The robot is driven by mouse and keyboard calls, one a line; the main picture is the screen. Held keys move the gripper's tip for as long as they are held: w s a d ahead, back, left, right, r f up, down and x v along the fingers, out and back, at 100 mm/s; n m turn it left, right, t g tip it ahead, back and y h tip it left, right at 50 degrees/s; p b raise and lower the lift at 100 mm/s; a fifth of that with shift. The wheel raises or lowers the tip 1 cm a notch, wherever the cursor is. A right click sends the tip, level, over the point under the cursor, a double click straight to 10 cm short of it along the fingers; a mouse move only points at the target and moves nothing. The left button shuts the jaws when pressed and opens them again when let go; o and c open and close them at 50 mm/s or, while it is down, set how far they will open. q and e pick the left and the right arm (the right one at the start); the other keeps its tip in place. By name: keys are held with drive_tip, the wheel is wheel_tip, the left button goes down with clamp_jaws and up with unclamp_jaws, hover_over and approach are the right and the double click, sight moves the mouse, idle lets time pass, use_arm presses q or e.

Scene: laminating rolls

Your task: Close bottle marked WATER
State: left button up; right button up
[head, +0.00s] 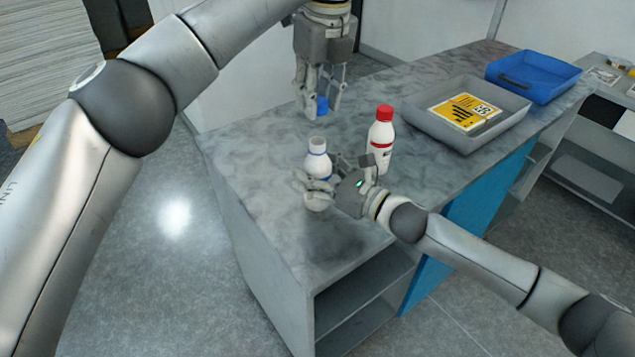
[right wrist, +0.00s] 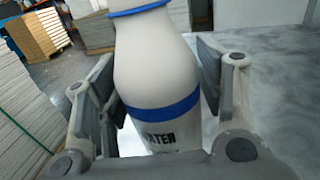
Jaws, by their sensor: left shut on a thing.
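The bottle marked WATER (head: 318,163) is white with blue bands and stands upright near the counter's front left edge. Its neck is open, with no cap on it. The right wrist view shows it close up (right wrist: 160,75), with the letters "TER" readable below the blue band. My left gripper (head: 320,108) points down above and slightly behind the bottle, shut on a blue cap (head: 322,104). The cap is apart from the neck.
A white bottle with a red cap (head: 380,140) stands just right of the WATER bottle, close to my right gripper. A grey tray (head: 422,125) with a yellow label card (head: 466,111) and a blue tray (head: 560,86) are farther right. The counter's left part (head: 245,145) is clear.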

drive_tip(key=c, duration=1.1)
use_arm(q)
drive_tip(key=shift+f, duration=2.45)
drive_tip(key=shift+f, duration=0.1)
drive_tip(key=shift+f, duration=0.8)
drive_tip(key=shift+f, duration=0.6)
use_arm(e)
clamp_jaws()
use_arm(q)
drive_tip(key=m+h, duration=0.1)
drive_tip(key=m, duration=0.5)
drive_tip(key=m+h, duration=0.1)
drive_tip(key=m, duration=0.6)
drive_tip(key=shift+a, duration=0.1)
